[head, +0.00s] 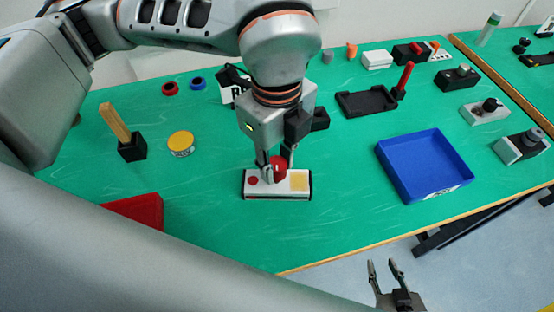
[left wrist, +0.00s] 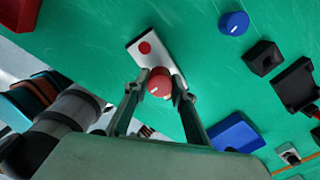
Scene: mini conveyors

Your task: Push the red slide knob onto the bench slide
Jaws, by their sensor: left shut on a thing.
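The bench slide is a small white-topped block with dark sides (head: 250,193), lying near the bench's front edge. It has a red round mark at its left end and a yellow square at its right end. My left gripper (head: 276,169) points down over the slide's middle, shut on the red slide knob (head: 280,163). In the left wrist view the round red knob (left wrist: 159,82) sits between the fingers over the slide (left wrist: 150,58), whose yellow end is hidden. I cannot tell whether the knob is seated. My right gripper (head: 382,264) is open and empty, off the front edge.
A blue tray (head: 383,151) stands to the right, and a red tray (head: 160,210) is partly hidden by my arm at left. A yellow-topped round tin (head: 181,143) and a black holder with a wooden stick (head: 131,149) stand at left. Green bench around the slide is clear.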

